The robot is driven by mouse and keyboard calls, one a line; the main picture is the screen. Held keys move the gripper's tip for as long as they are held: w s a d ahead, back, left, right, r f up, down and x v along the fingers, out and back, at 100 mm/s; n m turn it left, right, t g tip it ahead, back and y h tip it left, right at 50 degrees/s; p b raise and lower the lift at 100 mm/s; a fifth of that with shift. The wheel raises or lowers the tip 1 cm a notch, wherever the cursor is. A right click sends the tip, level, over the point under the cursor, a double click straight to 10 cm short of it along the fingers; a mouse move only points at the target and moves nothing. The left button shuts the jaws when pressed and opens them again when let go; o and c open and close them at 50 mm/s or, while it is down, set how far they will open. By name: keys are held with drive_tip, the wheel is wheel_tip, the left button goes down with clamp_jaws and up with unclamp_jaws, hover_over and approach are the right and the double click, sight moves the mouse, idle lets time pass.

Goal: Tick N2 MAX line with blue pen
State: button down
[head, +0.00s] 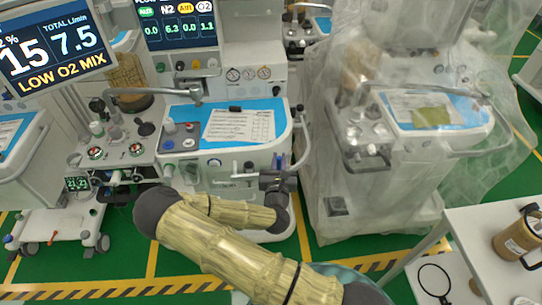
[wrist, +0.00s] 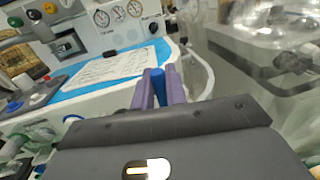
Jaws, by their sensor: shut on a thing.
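The checklist sheet (head: 238,126) lies on the blue top of the middle cart, with a small black clip-like piece at its upper edge. It also shows in the wrist view (wrist: 112,69), ahead and left of my gripper. Its print is too small to read, so I cannot tell which line is N2 MAX. My gripper (wrist: 158,92) has purple fingers shut on a blue pen (wrist: 158,80), which points away from the palm. In the head view, my gripper is in front of the cart's front edge, below and right of the sheet. The pen appears apart from the sheet.
Dials and a screen (head: 178,22) stand behind the sheet. A red-and-blue-knobbed block (head: 180,135) sits left of it. A curved rail (head: 302,140) borders the cart's right side. A plastic-draped cart (head: 400,140) stands right; a white table (head: 490,235) is at lower right.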

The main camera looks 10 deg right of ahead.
drive_tip(key=s+d+f+n+y, duration=0.1)
drive_tip(key=d+f+n+y, duration=0.1)
drive_tip(key=f, duration=0.5)
drive_tip(key=shift+d+f+y, duration=0.3)
drive_tip(key=shift+d+y, duration=0.6)
drive_tip(key=shift+d, duration=0.15)
drive_tip(key=shift+w+a, duration=0.1)
drive_tip(key=shift+a, duration=0.1)
